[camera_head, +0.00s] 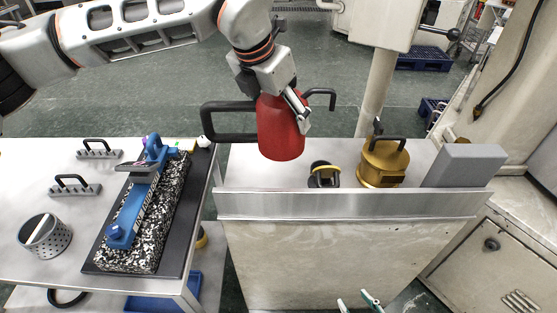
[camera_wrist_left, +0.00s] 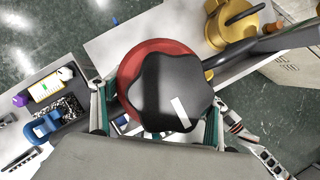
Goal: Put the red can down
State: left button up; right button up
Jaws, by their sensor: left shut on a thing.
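The red can (camera_head: 281,135) has a black handle at its left and a black spout at its right. In the left wrist view the red can (camera_wrist_left: 139,58) shows from above, under a black lobed cap (camera_wrist_left: 172,92). My left gripper (camera_head: 299,112) is shut on the can near its top, and its fingers (camera_wrist_left: 160,120) lie on both sides. The can appears upright over the back of the right-hand bench (camera_head: 240,178). I cannot tell whether its base touches the top. My right gripper (camera_head: 358,302) is low in the head view, fingertips apart and empty.
A black-and-yellow object (camera_head: 324,175) and a brass pot (camera_head: 383,164) with a black handle stand right of the can. A grey block (camera_head: 467,166) is farther right. A raised metal strip (camera_head: 350,205) runs along the bench front. The left table (camera_head: 75,220) holds a speckled block (camera_head: 165,215).

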aim_at(265, 130)
pick_arm(q)
notch_tip(265, 130, down, 14)
jog(key=shift+r, duration=0.25)
dwell(0.3)
jog(key=shift+f, duration=0.15)
jog(key=o, duration=1.7)
jog(key=v, duration=1.2)
